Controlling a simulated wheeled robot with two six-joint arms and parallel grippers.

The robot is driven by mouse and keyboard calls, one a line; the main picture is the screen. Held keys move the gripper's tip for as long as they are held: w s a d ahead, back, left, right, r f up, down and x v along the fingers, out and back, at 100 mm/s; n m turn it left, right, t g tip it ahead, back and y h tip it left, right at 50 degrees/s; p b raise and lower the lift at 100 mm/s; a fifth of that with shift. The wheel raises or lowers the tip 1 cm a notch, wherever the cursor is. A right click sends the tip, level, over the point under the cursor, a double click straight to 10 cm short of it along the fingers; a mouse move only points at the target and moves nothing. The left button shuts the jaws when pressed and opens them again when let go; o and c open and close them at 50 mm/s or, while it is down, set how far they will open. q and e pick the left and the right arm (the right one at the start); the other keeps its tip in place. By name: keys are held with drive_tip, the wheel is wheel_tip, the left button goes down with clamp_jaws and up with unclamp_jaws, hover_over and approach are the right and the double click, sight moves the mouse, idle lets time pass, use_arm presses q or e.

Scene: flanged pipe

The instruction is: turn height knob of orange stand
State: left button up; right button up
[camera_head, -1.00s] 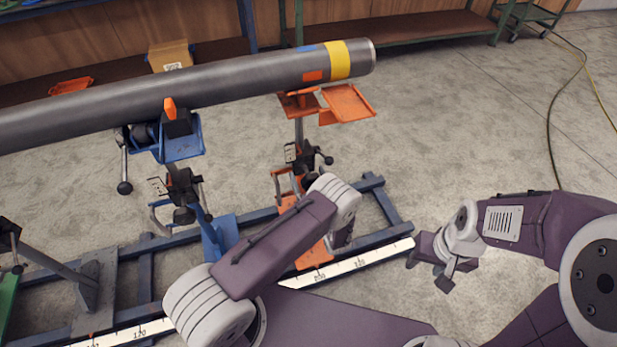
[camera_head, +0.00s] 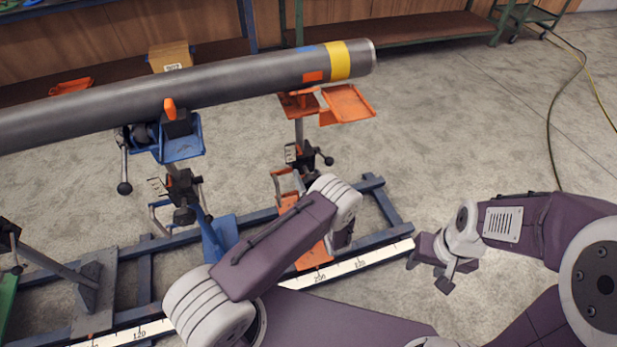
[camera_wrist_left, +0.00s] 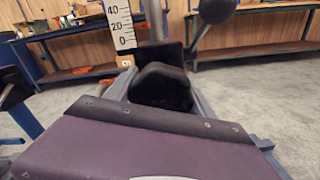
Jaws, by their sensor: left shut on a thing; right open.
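The orange stand (camera_head: 299,130) stands under the right end of the pipe, with an orange top plate, a grey post and a black clamp block. In the left wrist view the black height knob (camera_wrist_left: 162,86) sits below a white scale. My left gripper (camera_wrist_left: 160,95) is shut on this knob, one grey finger on each side. In the head view my left forearm and wrist cover the gripper and the knob. My right gripper (camera_head: 443,275) is open and empty, over the floor to the right of the stand.
The grey pipe (camera_head: 220,82) with a yellow band rests across the stands. A blue stand (camera_head: 182,148) is to the left. Blue rails with a white ruler (camera_head: 370,262) run along the floor. A cable lies at the right. The floor at the right is mostly clear.

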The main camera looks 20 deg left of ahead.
use_arm(q)
drive_tip(key=m, duration=0.3)
drive_tip(key=shift+a+m, duration=0.1)
drive_tip(key=shift+m, duration=2)
drive_tip(key=o, duration=1.4)
drive_tip(key=shift+c, duration=0.2)
drive_tip(key=p+v, duration=0.1)
drive_tip(key=v, duration=0.8)
